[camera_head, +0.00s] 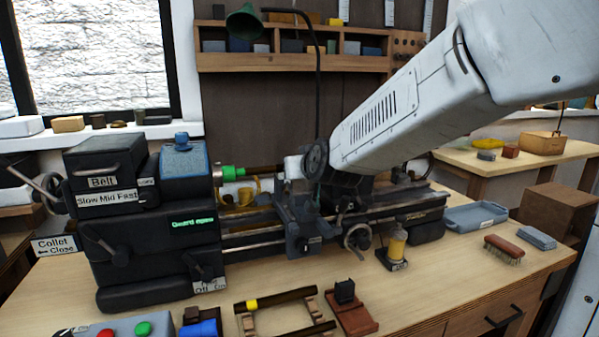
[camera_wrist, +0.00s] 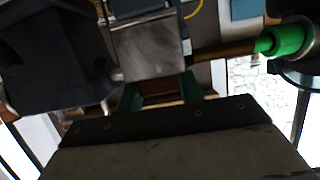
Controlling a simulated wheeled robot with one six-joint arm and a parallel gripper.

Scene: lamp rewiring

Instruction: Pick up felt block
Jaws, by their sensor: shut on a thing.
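A pale grey block, which looks like the felt block (camera_wrist: 148,48), sits between the two teal fingers of my gripper (camera_wrist: 160,88) in the wrist view. My gripper is shut on it. In the head view the pale block (camera_head: 293,167) shows just left of my dark wrist, above the lathe bed. My gripper's fingers are mostly hidden there by my arm. A brown rod (camera_wrist: 222,50) with a green end (camera_wrist: 284,40) reaches close to the block; I cannot tell whether they touch.
The lathe (camera_head: 150,225) fills the bench's middle, with its carriage (camera_head: 305,222) below my wrist. The bench's right front is fairly clear.

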